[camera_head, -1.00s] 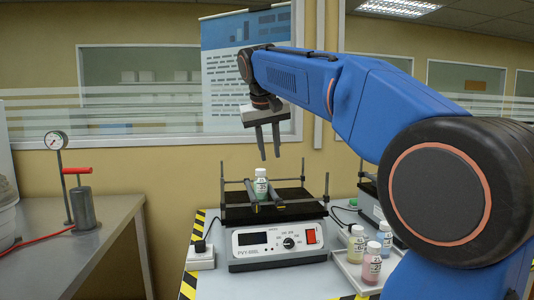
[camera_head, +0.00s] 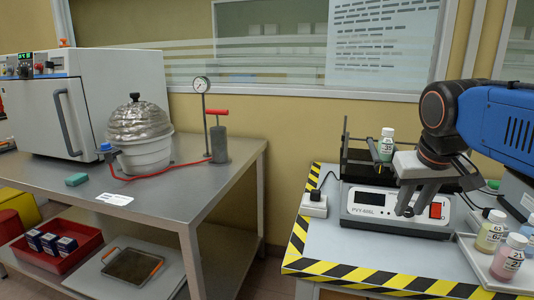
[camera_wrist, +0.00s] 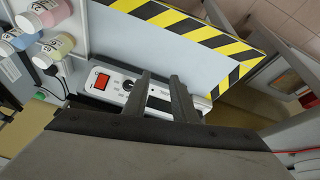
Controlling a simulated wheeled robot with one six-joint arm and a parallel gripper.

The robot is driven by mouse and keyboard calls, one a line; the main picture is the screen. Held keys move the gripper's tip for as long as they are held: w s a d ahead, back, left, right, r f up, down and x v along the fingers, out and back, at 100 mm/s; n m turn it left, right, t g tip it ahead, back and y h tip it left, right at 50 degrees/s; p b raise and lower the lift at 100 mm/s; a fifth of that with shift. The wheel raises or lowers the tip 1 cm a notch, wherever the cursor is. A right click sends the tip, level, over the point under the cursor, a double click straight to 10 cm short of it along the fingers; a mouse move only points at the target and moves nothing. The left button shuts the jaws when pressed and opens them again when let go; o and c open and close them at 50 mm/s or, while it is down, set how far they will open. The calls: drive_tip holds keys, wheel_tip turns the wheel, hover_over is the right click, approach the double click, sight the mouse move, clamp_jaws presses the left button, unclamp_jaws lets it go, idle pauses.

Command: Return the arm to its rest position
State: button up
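My gripper (camera_head: 413,207) hangs in front of the shaker's control panel in the head view, fingers pointing down and toward the camera. In the wrist view its two grey fingers (camera_wrist: 162,95) stand apart with nothing between them. The blue arm (camera_head: 500,122) reaches in from the right edge and is bent at the wrist. The shaker (camera_head: 365,205) has a small display and a red switch, partly hidden behind the gripper. A white-capped bottle with green contents (camera_head: 386,146) stands upright on the shaker's black platform.
Several bottles stand at right, including a yellow one (camera_head: 490,231) and a pink one (camera_head: 508,256) on a tray. Striped tape (camera_head: 375,279) edges this bench. At left, a grey table (camera_head: 190,187) holds an oven (camera_head: 95,100), a domed vessel (camera_head: 145,140) and a hand pump (camera_head: 218,143).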

drive_tip(key=s+a+f, duration=0.1)
drive_tip(key=s+f, duration=0.5)
drive_tip(key=f, duration=0.2)
drive_tip(key=s+a+f+y, duration=0.1)
drive_tip(key=s+f, duration=0.5)
drive_tip(key=f, duration=0.3)
drive_tip(key=shift+s+a+n, duration=0.3)
drive_tip(key=shift+a+n, duration=0.1)
idle(0.4)
